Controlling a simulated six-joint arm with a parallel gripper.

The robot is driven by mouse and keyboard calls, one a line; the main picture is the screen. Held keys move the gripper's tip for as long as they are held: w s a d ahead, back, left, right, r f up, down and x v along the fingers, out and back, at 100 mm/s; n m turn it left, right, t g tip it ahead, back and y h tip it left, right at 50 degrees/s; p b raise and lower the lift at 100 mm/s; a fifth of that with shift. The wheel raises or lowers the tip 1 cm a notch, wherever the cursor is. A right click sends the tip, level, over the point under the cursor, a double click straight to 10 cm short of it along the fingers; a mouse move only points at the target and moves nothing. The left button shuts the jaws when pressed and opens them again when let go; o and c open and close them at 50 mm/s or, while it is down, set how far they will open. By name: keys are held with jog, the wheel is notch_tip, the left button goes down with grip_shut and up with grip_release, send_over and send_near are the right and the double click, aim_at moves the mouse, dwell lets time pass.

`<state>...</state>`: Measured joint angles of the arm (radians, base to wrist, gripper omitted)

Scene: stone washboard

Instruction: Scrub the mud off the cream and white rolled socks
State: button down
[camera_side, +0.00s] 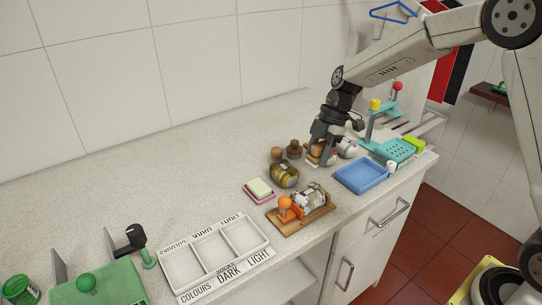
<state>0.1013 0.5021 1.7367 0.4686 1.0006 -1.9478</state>
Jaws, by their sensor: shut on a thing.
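My gripper (320,152) points down over the back right of the counter. It is shut on a small brown and pale thing (316,158), mostly hidden by the fingers; I cannot tell whether it is a brush or a sock. A white rounded thing (347,148), perhaps a rolled sock, sits just right of my gripper, partly hidden. A grey and white rolled bundle (311,196) lies on a wooden board (300,222) beside an orange knob (285,207). An olive-yellow rolled bundle (284,175) lies left of my gripper. Mud is too small to make out.
Two brown knobbed things (293,149) stand behind the olive bundle. A soap block on a pink dish (259,189), a blue tray (361,177) and a teal rack (394,150) surround the work. A labelled white sorting tray (264,256) is front left. Counter at the back left is clear.

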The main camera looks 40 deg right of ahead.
dwell(0.3)
jog(key=a, duration=0.5)
jog(key=shift+s+a+f, duration=0.1)
jog(key=shift+s+a, duration=0.15)
jog(key=shift+s, duration=0.1)
jog(key=shift+f, duration=0.1)
